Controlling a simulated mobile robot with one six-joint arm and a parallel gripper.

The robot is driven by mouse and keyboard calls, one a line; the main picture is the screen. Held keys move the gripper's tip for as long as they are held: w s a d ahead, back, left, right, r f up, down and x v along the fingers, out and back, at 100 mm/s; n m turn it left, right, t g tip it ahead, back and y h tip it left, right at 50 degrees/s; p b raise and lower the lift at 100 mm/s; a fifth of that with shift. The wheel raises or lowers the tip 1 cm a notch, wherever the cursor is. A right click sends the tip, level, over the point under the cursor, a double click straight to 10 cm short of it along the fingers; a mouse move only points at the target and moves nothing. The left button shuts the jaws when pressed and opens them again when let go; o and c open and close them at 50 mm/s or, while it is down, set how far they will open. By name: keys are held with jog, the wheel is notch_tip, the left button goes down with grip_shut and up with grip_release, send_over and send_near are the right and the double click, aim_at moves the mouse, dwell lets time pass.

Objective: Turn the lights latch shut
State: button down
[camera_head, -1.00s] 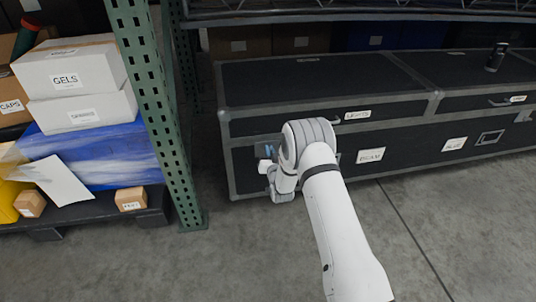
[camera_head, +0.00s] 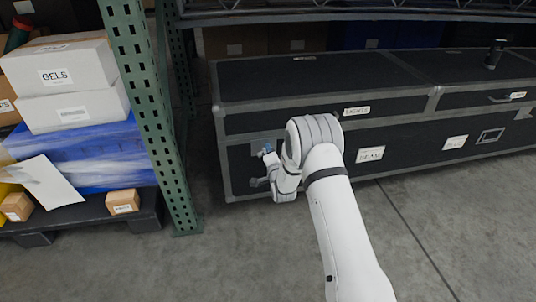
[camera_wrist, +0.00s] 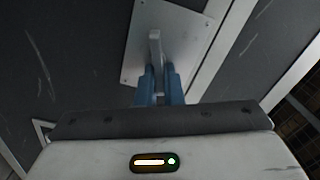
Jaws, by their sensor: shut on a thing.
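The lights case is a long black case (camera_head: 300,82) with grey metal edging and a "LIGHTS" label (camera_head: 357,111) on its front. In the wrist view, its latch shows as a pale metal plate (camera_wrist: 190,22) with an upright grey tab (camera_wrist: 154,46). My gripper (camera_wrist: 158,82) has its two blue fingers closed on the lower part of this tab. In the head view, my gripper (camera_head: 264,165) is at the left part of the case front.
A green perforated rack post (camera_head: 150,110) stands left of the case. A dark can (camera_head: 495,53) stands on the case top at right. Bare concrete floor (camera_head: 460,230) lies in front.

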jog(key=shift+w+f+m+b, duration=0.1)
jog(key=shift+f+m+b, duration=0.05)
jog(key=shift+m, duration=0.95)
jog(key=shift+f+m+b, duration=0.15)
jog(key=shift+m, duration=0.95)
jog(key=shift+d, duration=0.1)
jog(key=c, duration=1.6)
grip_release()
jog(key=shift+o, duration=0.2)
jog(key=p+v, duration=0.3)
jog(key=v, duration=0.5)
